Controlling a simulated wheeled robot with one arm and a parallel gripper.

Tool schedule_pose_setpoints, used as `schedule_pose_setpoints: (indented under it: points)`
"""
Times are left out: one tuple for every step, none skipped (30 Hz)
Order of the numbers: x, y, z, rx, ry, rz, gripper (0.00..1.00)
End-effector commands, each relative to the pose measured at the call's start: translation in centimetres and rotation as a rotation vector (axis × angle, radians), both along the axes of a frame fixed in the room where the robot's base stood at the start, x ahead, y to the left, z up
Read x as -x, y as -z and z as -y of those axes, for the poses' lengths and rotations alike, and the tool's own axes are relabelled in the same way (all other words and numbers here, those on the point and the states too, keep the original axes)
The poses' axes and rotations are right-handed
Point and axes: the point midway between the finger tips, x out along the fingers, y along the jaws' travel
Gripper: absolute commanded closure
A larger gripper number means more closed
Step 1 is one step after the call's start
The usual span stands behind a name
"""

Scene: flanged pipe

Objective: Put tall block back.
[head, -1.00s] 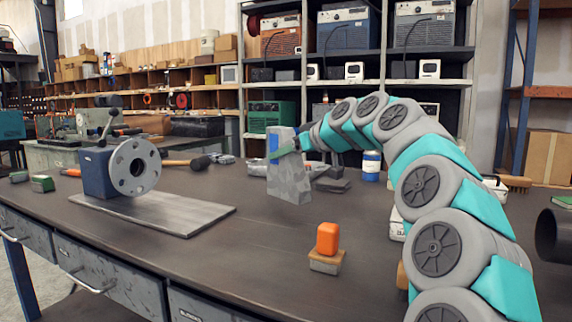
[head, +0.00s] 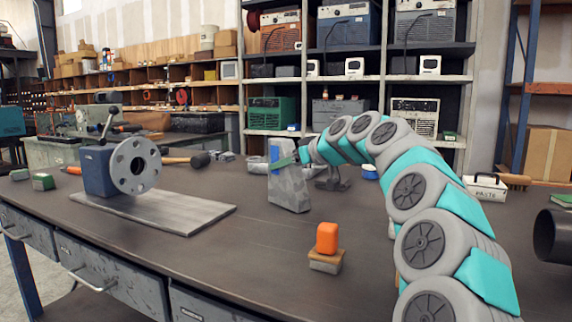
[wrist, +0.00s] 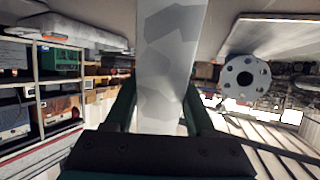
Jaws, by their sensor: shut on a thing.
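The tall block (head: 288,192) is a mottled grey slab, upright with a slight tilt, at the back middle of the workbench in the head view. My gripper (head: 290,160) is shut on its upper part. In the wrist view the tall block (wrist: 168,50) fills the middle between the two dark green fingers of my gripper (wrist: 165,112). The block's lower end is close to the bench top; I cannot tell whether it touches.
A grey flange (head: 135,166) on a blue block stands on a flat metal plate (head: 165,212) at left. An orange-topped small block (head: 327,238) sits at front middle. A mallet (head: 198,160) lies behind. A dark pipe (head: 556,236) is at right. Bench between plate and orange block is clear.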

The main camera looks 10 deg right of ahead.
Motion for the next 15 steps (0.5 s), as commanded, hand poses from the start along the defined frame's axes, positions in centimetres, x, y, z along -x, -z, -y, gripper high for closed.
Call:
schedule_pose_setpoints:
  points:
    - [0.06, -0.14, 0.04, -0.002, 0.001, 0.004, 1.0]
    - [0.06, -0.11, 0.06, -0.002, 0.001, 0.006, 1.0]
    - [0.06, -0.11, 0.07, -0.002, 0.001, 0.006, 1.0]
    - [0.05, -0.11, 0.08, -0.001, 0.002, 0.006, 1.0]
    - [0.05, -0.12, 0.08, -0.001, 0.002, 0.006, 1.0]
    - [0.05, -0.12, 0.08, -0.002, 0.001, 0.006, 1.0]
    - [0.05, -0.12, 0.08, -0.002, 0.001, 0.006, 1.0]
    - [0.05, -0.12, 0.08, -0.002, 0.001, 0.006, 1.0]
    - [0.06, -0.08, 0.07, -0.002, 0.001, 0.006, 1.0]
    - [0.06, -0.02, 0.07, -0.002, 0.001, 0.006, 1.0]
    - [0.06, 0.08, 0.07, -0.002, 0.001, 0.006, 1.0]
    - [0.06, 0.2, 0.07, -0.002, 0.001, 0.006, 1.0]
    - [0.06, 0.29, 0.06, -0.002, 0.001, 0.006, 1.0]
    - [0.05, 0.3, 0.08, -0.001, 0.001, 0.005, 0.43]
    - [0.05, 0.25, 0.08, -0.001, 0.001, 0.004, 0.38]
